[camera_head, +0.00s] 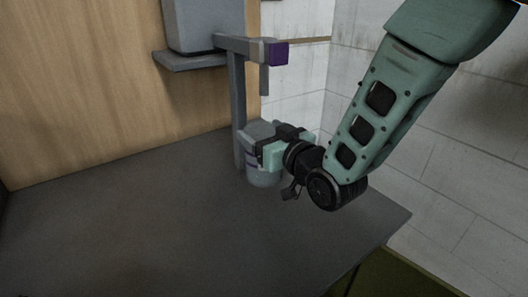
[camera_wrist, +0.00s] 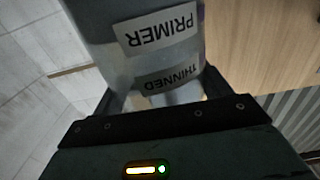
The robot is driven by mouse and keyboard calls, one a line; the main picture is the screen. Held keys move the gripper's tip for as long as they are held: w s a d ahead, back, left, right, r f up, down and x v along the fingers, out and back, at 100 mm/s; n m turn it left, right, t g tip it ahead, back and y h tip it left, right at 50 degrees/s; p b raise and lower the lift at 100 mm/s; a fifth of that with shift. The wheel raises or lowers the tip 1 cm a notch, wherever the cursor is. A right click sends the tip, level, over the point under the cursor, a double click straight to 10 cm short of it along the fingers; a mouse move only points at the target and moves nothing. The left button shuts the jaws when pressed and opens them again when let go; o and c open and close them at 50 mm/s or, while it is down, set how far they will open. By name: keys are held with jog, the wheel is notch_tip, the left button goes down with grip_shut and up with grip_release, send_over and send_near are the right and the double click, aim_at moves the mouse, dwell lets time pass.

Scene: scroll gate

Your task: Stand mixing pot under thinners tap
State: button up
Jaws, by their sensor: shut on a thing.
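The mixing pot (camera_head: 263,179) is a pale grey-blue cylinder at the back of the bench, upright or nearly so. My gripper (camera_head: 264,152) is shut on its side from the right and hides part of it. In the wrist view the pot (camera_wrist: 105,30) fills the space between the fingers, with upside-down labels "PRIMER" and "THINNED". The tap (camera_head: 240,45) is a grey arm on a post, with a purple end block and a short spout pointing down. The pot appears below the spout, close to the post. I cannot tell whether its base touches the bench.
The dark grey bench (camera_head: 130,225) is clear in front and to the left. A grey tank (camera_head: 203,22) sits on a wall shelf (camera_head: 190,61) at upper left. A wooden panel (camera_head: 90,80) stands behind, white block wall to the right. The bench's right edge is near my arm.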

jog(key=shift+f, duration=2.05)
jog(key=shift+f, duration=0.2)
jog(key=o, duration=1.7)
jog(key=shift+o, duration=0.2)
jog(key=shift+r, duration=0.15)
